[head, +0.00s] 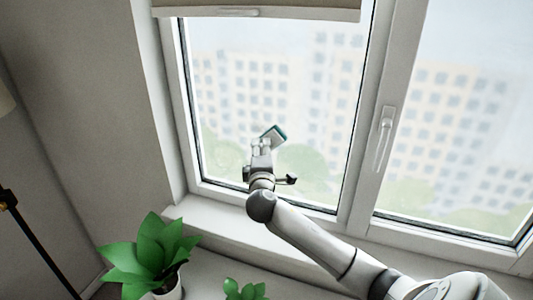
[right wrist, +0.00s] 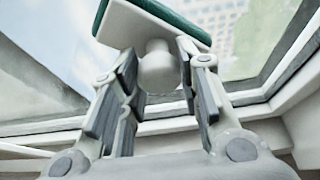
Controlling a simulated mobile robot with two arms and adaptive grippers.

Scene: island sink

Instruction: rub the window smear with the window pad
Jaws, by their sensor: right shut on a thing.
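The window pad (head: 275,132) has a pale back and a teal edge. It is in front of the lower part of the left window pane (head: 300,90). In the right wrist view the pad (right wrist: 150,22) is tilted, with its round pale knob (right wrist: 160,70) between the fingers. My right gripper (head: 261,148) is shut on this knob; it also shows in the right wrist view (right wrist: 158,72). I cannot tell whether the pad touches the glass. I cannot make out the smear clearly against the hazy pane. My left gripper is not in view.
A leafy plant (head: 150,250) in a white pot stands at the lower left, with a smaller plant (head: 243,290) beside it. A window handle (head: 384,138) sits on the middle frame. A blind (head: 255,10) hangs across the top. Dark lamp pole (head: 40,245) stands at left.

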